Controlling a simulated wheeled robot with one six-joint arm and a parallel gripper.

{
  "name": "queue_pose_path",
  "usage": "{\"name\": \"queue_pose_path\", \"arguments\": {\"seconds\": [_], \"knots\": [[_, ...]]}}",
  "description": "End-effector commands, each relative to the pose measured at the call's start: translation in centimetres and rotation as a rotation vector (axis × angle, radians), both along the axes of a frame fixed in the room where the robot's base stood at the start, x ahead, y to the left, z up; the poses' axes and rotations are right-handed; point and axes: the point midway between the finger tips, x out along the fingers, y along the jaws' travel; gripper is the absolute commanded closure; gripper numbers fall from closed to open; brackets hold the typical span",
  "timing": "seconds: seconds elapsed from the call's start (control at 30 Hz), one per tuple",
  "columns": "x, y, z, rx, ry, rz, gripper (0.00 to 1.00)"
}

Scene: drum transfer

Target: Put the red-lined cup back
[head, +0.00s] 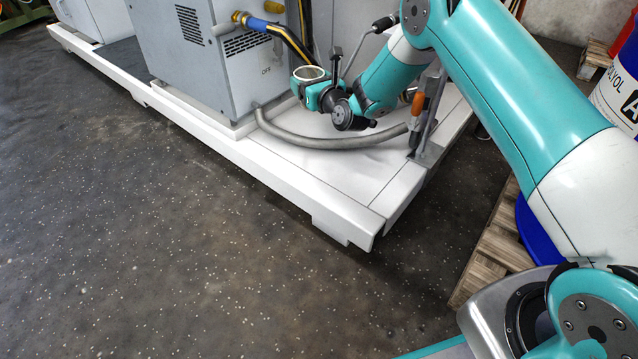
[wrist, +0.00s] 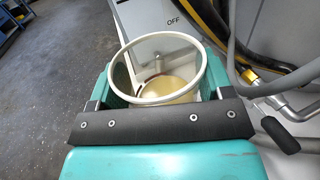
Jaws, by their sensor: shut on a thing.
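A cup (head: 309,74) with a pale rim is at the end of my arm, in front of the grey cabinet and above the white platform. My gripper (head: 315,94) is shut on it, with the teal jaws around its sides. In the wrist view the cup (wrist: 193,76) shows its open mouth, tilted toward the camera. Its inside looks pale with a yellowish bottom, and a small fitting shows within the rim.
The grey cabinet (head: 200,60) stands on the white platform (head: 340,185). A grey hose (head: 330,143) curves across the platform below my gripper. A yellow-and-black cable with a blue sleeve (head: 262,26) runs behind. A wooden pallet (head: 490,255) is at right. The dark floor (head: 170,250) is clear.

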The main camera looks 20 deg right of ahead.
Motion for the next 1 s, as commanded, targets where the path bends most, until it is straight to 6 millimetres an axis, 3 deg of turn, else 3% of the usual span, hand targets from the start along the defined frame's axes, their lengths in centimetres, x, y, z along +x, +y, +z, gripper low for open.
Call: {"name": "queue_pose_path", "arguments": {"seconds": [0.03,0.2,0.37,0.73,0.9,1.0], "knots": [[0.1,-0.8,-2.0,0.001,-0.001,-0.016,0.52],[0.2,-2.2,-4.2,0.0,-0.002,-0.046,0.52],[0.2,-2.5,-7.0,0.001,0.0,-0.051,0.52],[0.2,-2.4,-17.0,0.0,0.0,-0.051,0.52],[0.2,-2.4,-19.6,0.001,-0.001,-0.05,0.52],[0.2,-2.4,-20.0,0.001,-0.001,-0.05,0.52]]}}
